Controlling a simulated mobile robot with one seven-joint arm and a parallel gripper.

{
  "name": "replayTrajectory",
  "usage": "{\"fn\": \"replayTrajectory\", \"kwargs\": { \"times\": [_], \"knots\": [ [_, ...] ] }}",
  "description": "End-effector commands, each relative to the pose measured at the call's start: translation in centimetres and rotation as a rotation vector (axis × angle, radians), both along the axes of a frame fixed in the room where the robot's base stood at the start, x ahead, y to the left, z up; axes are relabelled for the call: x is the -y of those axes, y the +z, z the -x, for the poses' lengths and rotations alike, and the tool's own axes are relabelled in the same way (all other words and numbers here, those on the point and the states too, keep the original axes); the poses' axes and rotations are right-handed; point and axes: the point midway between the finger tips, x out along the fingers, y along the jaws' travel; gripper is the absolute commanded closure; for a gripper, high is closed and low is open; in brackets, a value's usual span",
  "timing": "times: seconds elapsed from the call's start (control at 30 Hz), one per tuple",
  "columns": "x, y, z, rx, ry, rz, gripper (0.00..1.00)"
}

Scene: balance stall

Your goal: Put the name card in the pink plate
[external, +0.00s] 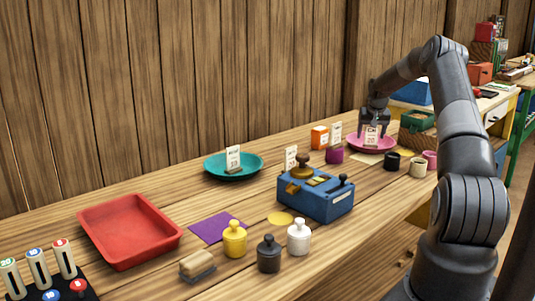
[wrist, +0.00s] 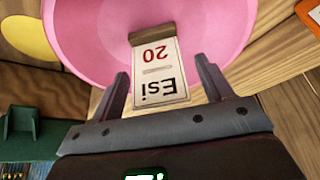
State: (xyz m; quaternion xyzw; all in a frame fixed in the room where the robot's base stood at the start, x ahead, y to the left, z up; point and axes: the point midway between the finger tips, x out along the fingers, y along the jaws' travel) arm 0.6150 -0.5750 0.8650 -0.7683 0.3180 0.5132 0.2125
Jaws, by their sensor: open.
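A white name card (wrist: 157,75) reading "Esi 20" has a brown base and stands at the pink plate (wrist: 90,40). In the wrist view its base overlaps the plate's inner surface. In the external view the card (external: 371,137) shows within the pink plate (external: 352,141) at the far end of the counter. My gripper (external: 374,124) is directly above the plate. Its fingers are open, one on each side of the card, with gaps visible in the wrist view (wrist: 163,75). Whether the base rests flat on the plate cannot be told.
A teal plate (external: 215,167) holds another card (external: 233,158). More cards stand by the blue balance box (external: 318,203) and the orange box (external: 319,137). Small cups (external: 418,167) and a green crate (external: 416,121) are close to the pink plate. A red tray (external: 128,232) lies nearer.

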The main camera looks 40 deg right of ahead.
Motion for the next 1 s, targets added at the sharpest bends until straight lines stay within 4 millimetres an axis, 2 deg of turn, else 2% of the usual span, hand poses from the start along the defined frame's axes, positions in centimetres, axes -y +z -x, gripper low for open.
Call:
{"fn": "replayTrajectory", "kwargs": {
  "times": [0.47,0.8,1.0],
  "knots": [
    [0.0,0.4,0.0,0.0,0.0,0.001,0.28],
    [0.0,5.2,-0.1,0.001,0.0,0.003,0.28],
    [0.0,6.9,0.0,0.0,0.0,0.0,0.28]
  ]
}}
